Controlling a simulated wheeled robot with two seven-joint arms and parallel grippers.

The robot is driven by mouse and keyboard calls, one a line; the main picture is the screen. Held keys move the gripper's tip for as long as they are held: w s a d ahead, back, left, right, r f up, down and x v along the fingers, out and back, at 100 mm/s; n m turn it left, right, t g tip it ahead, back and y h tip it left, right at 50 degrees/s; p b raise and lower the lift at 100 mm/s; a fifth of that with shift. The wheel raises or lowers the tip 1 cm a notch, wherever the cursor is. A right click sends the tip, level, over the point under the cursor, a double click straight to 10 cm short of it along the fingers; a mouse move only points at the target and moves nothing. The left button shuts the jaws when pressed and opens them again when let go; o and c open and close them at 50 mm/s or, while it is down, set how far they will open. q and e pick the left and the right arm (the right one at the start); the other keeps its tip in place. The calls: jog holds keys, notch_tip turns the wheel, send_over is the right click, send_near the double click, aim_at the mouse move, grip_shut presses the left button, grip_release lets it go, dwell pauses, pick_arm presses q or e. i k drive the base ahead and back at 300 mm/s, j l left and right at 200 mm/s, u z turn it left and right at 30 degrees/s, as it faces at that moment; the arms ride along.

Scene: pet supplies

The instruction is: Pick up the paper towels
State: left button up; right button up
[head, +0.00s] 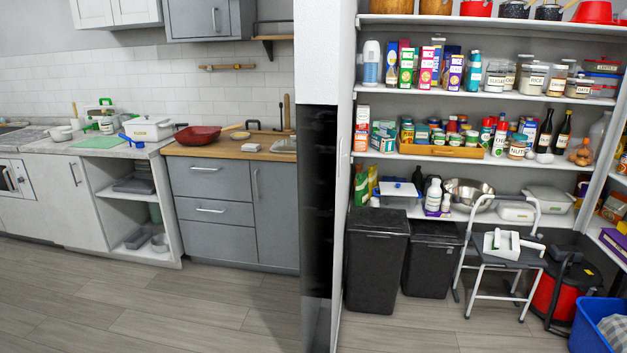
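I cannot pick out paper towels with certainty in the head view. A white and blue cylinder (371,63) stands at the left end of an upper pantry shelf, but its shape looks more like a bottle or flask than a towel roll. White items (501,243) lie on the step stool, and I cannot tell what they are. Neither of my grippers is in view.
Pantry shelves (450,95) hold boxes, jars and bottles. Two black bins (376,262) (432,259), a step stool (512,262), a red vacuum (556,292) and a blue basket (594,325) stand below. A wall end (322,130) divides pantry from kitchen counter (215,147). The left floor (150,310) is clear.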

aim_at(248, 147)
jog(key=i+j+u, duration=0.1)
jog(key=i+j, duration=0.15)
jog(key=i, duration=0.15)
jog(key=i+j+u, duration=0.1)
jog(key=i+j, duration=0.15)
jog(key=i, duration=0.15)
jog(key=i+j, duration=0.2)
jog(key=i, duration=0.25)
jog(key=i+j+u, duration=0.15)
jog(key=i, duration=0.25)
jog(key=i+j, duration=0.15)
jog(key=i+j+z, duration=0.1)
jog(key=z, duration=0.25)
jog(key=i+j+z, duration=0.1)
jog(key=z, duration=0.25)
jog(key=j+z, duration=0.35)
jog(key=i+l, duration=0.05)
jog(key=l, duration=0.05)
